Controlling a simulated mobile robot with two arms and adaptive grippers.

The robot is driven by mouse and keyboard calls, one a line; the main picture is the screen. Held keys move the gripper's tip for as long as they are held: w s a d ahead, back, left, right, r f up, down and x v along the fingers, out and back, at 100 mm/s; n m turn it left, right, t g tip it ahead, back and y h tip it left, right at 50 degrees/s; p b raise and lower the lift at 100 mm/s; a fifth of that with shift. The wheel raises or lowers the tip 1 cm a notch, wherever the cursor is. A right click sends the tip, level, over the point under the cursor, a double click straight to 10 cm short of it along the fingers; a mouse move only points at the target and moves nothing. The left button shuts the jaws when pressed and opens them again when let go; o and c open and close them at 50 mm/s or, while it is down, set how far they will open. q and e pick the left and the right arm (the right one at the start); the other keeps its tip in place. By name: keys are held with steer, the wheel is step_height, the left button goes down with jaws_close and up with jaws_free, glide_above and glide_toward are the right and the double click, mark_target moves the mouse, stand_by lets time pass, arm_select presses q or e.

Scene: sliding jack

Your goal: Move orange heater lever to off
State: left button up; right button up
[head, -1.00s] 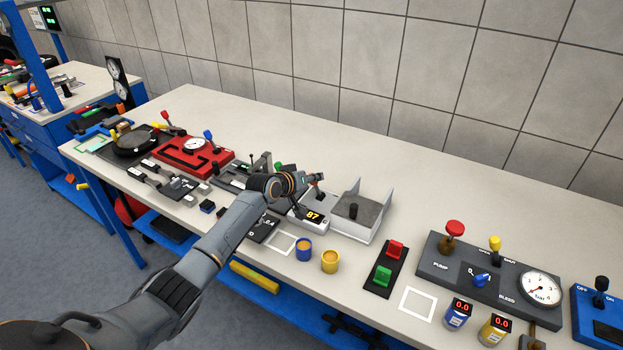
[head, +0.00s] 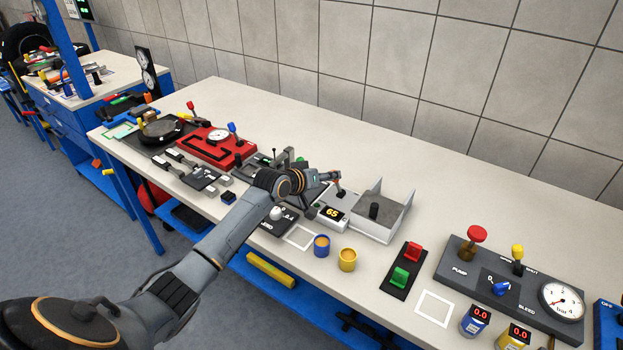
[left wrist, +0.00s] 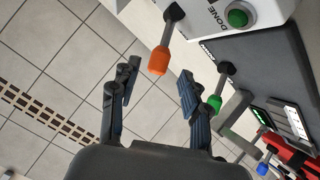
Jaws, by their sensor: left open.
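The orange-tipped lever (left wrist: 158,61) shows in the left wrist view, just beyond the gap between my left gripper's fingertips. Its dark stem rises to a light box with a green button (left wrist: 238,17) and the word DONE. My left gripper (left wrist: 152,78) is open, with one finger on each side of the gap and nothing held. In the head view my left gripper (head: 333,179) is over the white unit (head: 333,214), whose display reads 65. The lever's orange knob is hard to make out there. My right gripper is not in view.
A green-tipped lever (left wrist: 215,102) stands close to my right-hand finger in the wrist view. An open grey tray (head: 388,224) adjoins the white unit. Blue (head: 321,247) and yellow cups (head: 347,260) stand in front. The bench behind is clear.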

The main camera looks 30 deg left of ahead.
arm_select(q)
steer(key=v, duration=0.7)
steer(key=shift+s+r, duration=0.15)
steer(key=shift+s, duration=0.1)
